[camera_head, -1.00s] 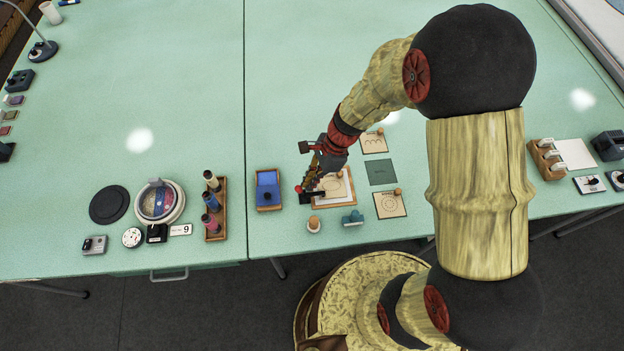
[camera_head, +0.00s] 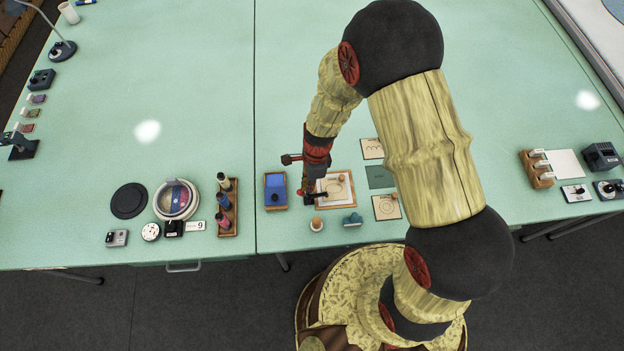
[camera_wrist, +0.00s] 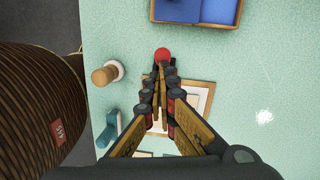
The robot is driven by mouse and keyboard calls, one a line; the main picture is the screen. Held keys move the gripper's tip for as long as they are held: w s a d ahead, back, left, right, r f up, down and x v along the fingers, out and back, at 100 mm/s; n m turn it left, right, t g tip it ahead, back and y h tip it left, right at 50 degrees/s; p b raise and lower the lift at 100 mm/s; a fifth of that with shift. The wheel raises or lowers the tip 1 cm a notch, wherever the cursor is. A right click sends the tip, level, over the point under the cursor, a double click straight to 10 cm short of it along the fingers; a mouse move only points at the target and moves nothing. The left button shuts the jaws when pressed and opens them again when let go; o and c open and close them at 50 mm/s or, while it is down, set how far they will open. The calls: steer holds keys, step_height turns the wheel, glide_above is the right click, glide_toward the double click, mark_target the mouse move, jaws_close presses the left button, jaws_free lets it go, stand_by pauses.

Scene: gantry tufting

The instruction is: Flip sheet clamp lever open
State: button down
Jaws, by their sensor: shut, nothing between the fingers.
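The red ball knob (camera_wrist: 162,54) of the sheet clamp lever shows in the wrist view, just beyond my fingertips. My gripper (camera_wrist: 164,72) is shut and empty, its fingertips close to the knob; I cannot tell whether they touch it. In the head view my gripper (camera_head: 306,196) points down at the left edge of the wooden board (camera_head: 352,202) with the pale sheet (camera_head: 341,183). The board's edge also shows in the wrist view (camera_wrist: 211,95). My fingers hide most of the clamp and lever, so the lever's angle is unclear.
A blue-lined wooden tray (camera_head: 275,207) lies left of the board. A wooden-knobbed stamp (camera_head: 316,224) and a teal object (camera_head: 352,220) stand in front. Pattern cards (camera_head: 386,207) lie to the right. A spool rack (camera_head: 228,228) stands further left. The table behind is clear.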

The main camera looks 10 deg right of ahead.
steer(key=shift+a+r+h+p, duration=0.2)
steer(key=shift+a+h+p, duration=0.1)
steer(key=shift+p, duration=0.6)
steer(key=shift+a+p, duration=0.35)
steer(key=shift+p, duration=0.35)
steer(key=shift+a+f+p, duration=0.2)
steer(key=shift+a+p, duration=0.35)
steer(key=shift+a+f, duration=0.4)
steer(key=shift+a, duration=0.35)
steer(key=shift+w, duration=0.1)
steer(key=shift+p, duration=0.3)
step_height(320, 180, up, 13)
steer(key=w+p, duration=0.1)
steer(key=p, duration=0.1)
steer(key=shift+w+d+p, duration=0.35)
steer(key=shift+d+p, duration=0.05)
